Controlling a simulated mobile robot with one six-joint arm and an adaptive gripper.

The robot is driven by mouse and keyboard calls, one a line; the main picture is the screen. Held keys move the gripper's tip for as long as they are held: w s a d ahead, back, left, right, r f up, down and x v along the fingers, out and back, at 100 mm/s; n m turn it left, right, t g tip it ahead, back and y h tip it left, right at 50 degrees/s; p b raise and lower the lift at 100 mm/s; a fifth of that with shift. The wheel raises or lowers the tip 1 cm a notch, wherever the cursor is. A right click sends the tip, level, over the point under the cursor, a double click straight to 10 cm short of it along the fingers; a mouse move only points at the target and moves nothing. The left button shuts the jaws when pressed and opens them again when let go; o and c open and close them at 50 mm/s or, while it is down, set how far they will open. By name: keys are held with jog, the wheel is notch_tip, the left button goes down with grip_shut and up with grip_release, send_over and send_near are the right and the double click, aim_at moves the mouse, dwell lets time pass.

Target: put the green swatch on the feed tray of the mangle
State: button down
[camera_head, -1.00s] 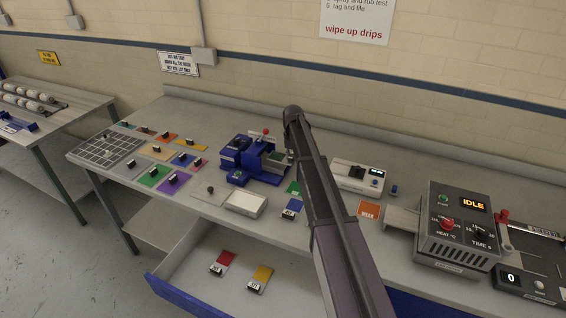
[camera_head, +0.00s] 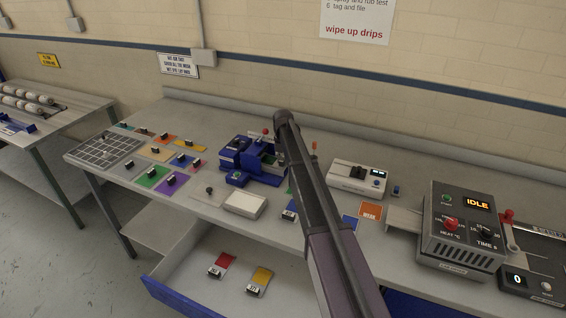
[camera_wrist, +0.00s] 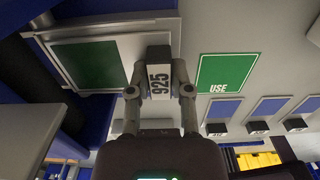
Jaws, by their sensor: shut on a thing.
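The green swatch (camera_wrist: 92,66) has a black tag block (camera_wrist: 158,56) marked 925. My gripper (camera_wrist: 159,92) is shut on this block in the wrist view. The green sheet extends left from it, over or on a light grey plate (camera_wrist: 158,26) beside blue machine parts; I cannot tell whether it touches the plate. The plate seems to be the feed tray of the blue mangle (camera_head: 235,153), which stands mid-bench in the head view. There my arm hides the gripper and most of the tray side.
A green card marked USE (camera_wrist: 228,73) lies right of the gripper, with blue swatches (camera_wrist: 270,106) beyond it. Several coloured swatches lie left on the bench. A white device (camera_head: 357,178) and a grey heater (camera_head: 460,228) stand right. An open drawer (camera_head: 205,285) juts out below.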

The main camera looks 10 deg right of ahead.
jog(key=shift+f, duration=0.2)
jog(key=c, duration=0.5)
grip_release()
jog(key=shift+c, duration=0.2)
jog(key=shift+r, duration=0.2)
notch_tip(320, 180, up, 12)
jog(key=p, duration=1.2)
jog(key=shift+s, duration=0.1)
jog(key=s+m, duration=2.9)
jog(key=s, duration=1)
